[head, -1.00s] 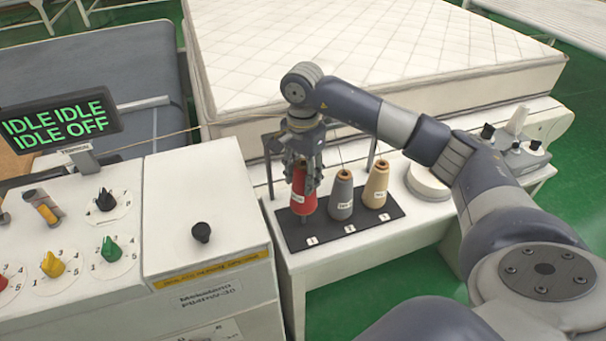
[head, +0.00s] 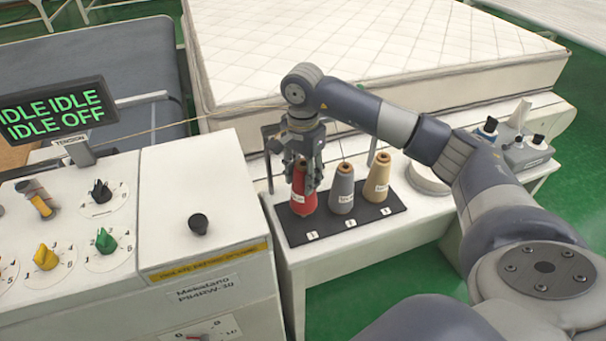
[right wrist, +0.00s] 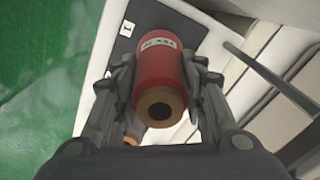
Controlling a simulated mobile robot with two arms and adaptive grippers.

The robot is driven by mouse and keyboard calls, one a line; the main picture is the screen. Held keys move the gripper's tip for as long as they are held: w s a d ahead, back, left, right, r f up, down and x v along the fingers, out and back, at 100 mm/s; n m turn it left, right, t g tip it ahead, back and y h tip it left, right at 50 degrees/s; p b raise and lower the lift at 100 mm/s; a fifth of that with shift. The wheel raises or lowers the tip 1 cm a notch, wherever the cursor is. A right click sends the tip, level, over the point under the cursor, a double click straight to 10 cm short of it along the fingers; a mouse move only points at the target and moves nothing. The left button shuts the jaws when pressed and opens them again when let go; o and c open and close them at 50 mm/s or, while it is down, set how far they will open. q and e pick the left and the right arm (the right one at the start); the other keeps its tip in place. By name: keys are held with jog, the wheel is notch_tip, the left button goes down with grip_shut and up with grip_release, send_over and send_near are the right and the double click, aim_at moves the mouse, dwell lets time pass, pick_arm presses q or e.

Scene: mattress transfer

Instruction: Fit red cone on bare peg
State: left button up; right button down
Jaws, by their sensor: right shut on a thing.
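The red cone (head: 303,205) stands upright at the position marked 1, at the left end of the black board (head: 345,228). Its base appears to be down on the board, and no peg shows below it. My right gripper (head: 305,181) is above it with its fingers down along both sides, shut on its upper part. In the right wrist view the red cone (right wrist: 160,70) sits between the fingers of the right gripper (right wrist: 163,85), its tan top opening facing the camera. My left gripper is out of view.
A grey cone (head: 341,190) and a beige cone (head: 376,182) stand close to the right on the same board. A white machine with knobs (head: 205,195) is at the left. The mattress (head: 380,60) lies behind.

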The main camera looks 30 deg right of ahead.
aim_at(303, 188)
jog(key=shift+f+b, duration=1.85)
jog(key=shift+f, duration=0.45)
jog(key=c, duration=0.9)
grip_release()
jog(key=shift+r, duration=0.1)
notch_tip(303, 188, up, 12)
jog(key=shift+f, duration=0.1)
